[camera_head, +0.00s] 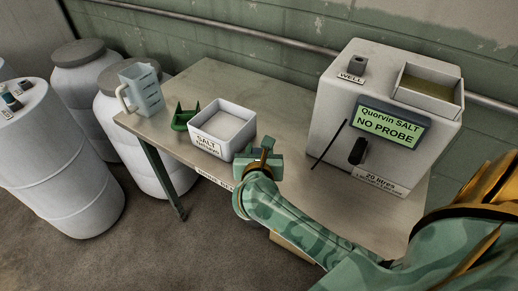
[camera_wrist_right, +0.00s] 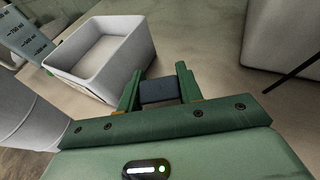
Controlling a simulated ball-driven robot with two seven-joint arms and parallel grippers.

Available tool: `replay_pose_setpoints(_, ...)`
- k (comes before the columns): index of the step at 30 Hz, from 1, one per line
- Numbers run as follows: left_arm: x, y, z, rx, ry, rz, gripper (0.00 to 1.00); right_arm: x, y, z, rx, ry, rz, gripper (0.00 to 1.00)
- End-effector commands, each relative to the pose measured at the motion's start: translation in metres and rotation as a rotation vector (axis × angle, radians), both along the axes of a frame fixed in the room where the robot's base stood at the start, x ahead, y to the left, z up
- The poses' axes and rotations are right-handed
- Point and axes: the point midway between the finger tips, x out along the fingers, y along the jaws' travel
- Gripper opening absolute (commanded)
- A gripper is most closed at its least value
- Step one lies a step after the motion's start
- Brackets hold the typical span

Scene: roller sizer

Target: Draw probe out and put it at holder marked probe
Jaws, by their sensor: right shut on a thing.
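My right gripper (camera_head: 266,158) is over the front part of the table, just right of the salt box. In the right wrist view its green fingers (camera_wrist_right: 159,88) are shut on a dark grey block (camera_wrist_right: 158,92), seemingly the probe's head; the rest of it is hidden. The white machine (camera_head: 333,112) at the right has a display (camera_head: 388,124) reading "Quorvin SALT NO PROBE". A grey block (camera_head: 357,65) behind the "WELL" label stands on its top. A label (camera_head: 214,181) on the table's front edge is partly covered by my arm and not clearly readable. My left gripper is not in view.
A white salt box (camera_head: 224,127), a green scoop-like thing (camera_head: 183,120) and a measuring jug (camera_head: 143,92) stand left on the table (camera_head: 215,78). A thin black rod (camera_head: 328,145) slants before the machine. White drums (camera_head: 63,160) stand left.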

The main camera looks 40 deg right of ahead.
Motion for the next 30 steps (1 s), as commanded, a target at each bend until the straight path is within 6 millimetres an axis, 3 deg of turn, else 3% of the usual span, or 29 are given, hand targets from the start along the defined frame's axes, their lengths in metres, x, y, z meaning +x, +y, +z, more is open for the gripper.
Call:
replay_pose_setpoints(15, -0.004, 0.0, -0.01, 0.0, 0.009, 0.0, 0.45, 0.0, 0.0, -0.014, 0.001, 0.001, 0.0, 0.14)
replay_pose_setpoints(16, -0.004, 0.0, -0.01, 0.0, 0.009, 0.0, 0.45, 0.0, 0.0, -0.014, 0.001, 0.001, 0.0, 0.38)
replay_pose_setpoints(18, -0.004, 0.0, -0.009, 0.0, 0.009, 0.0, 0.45, 0.0, 0.0, -0.013, 0.0, 0.0, 0.0, 0.58)
replay_pose_setpoints(19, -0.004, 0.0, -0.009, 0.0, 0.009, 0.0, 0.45, 0.0, 0.0, -0.013, 0.0, 0.0, 0.0, 0.61)
replay_pose_setpoints(30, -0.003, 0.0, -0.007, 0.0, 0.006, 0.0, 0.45, -0.006, 0.005, -0.01, 0.002, 0.001, 0.001, 0.61)
